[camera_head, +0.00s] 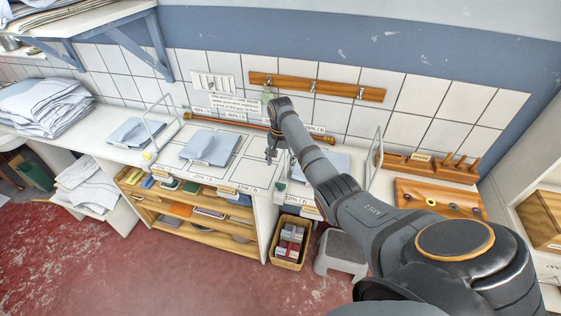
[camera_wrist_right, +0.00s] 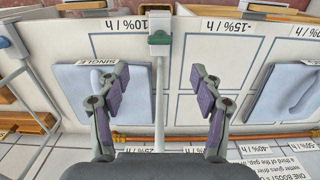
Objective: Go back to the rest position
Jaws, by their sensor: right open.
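My right arm reaches from the lower right of the head view toward the white counter (camera_head: 255,180). Its gripper (camera_head: 271,156) hangs over the counter between two folded blue cloths. One blue cloth (camera_wrist_right: 98,92) lies partly behind the left finger; another (camera_wrist_right: 290,88) is at the right edge. My left gripper is not in view.
Folded cloths (camera_head: 207,147) lie on the counter to the left, beside wire frames. A wooden rack with pegs (camera_head: 430,168) and a wooden board (camera_head: 412,197) stand to the right. A basket (camera_head: 290,243) and a grey stool (camera_head: 341,252) are on the red floor below.

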